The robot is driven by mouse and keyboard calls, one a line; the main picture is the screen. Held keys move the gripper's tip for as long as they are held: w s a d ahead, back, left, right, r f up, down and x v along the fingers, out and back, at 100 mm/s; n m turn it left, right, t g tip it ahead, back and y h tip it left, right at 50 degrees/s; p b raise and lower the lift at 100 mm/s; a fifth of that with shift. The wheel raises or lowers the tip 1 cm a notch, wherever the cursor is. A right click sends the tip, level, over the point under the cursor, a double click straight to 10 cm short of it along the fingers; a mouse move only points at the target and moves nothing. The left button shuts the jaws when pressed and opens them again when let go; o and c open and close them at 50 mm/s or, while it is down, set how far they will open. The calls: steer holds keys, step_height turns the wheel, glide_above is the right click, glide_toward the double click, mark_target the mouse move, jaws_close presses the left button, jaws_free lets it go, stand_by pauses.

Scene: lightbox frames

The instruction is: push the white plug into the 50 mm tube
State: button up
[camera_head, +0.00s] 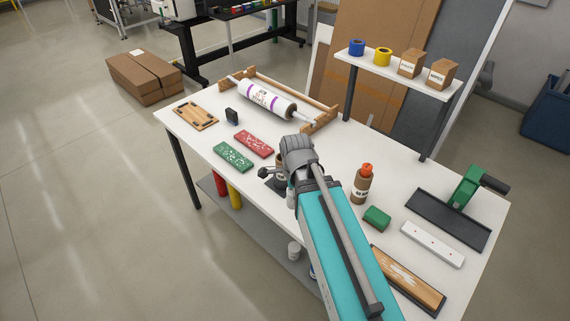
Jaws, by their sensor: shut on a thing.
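My teal and grey arm reaches up from the bottom of the head view and bends at a grey wrist joint over the middle of the white table (345,154). My gripper's jaws are hidden behind this arm, so what they hold does not show. I cannot make out the white plug. A brown tube-like thing (280,160) stands partly hidden just left of the wrist, beside a dark fixture with a round knob (263,172). Another brown cylinder (360,190) with an orange top and a label stands upright right of my arm. I cannot read its size.
Red (254,144) and green (233,156) speckled plates lie left of my arm. A large white roll (267,101) rests in a wooden cradle behind. A green block (377,217), a white bar (433,243) and a dark tray (447,219) lie to the right.

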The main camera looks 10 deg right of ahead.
steer(key=w+r+m+p, duration=0.1)
steer(key=w+r+p, duration=0.3)
steer(key=w, duration=0.6)
steer(key=w+r+m+p, duration=0.1)
steer(key=w+r+p, duration=0.3)
steer(key=w, duration=0.6)
steer(key=shift+d+r+m+p, duration=0.25)
steer(key=shift+d+m+p, duration=0.05)
steer(key=shift+d, duration=0.15)
steer(key=shift+w+f, duration=0.1)
step_height(320, 180, down, 6)
steer(key=b, duration=0.6)
steer(key=shift+f, duration=0.15)
steer(key=shift+f+b, duration=1.75)
steer(key=shift+b, duration=0.3)
steer(key=o, duration=1.2)
steer(key=shift+c, duration=0.2)
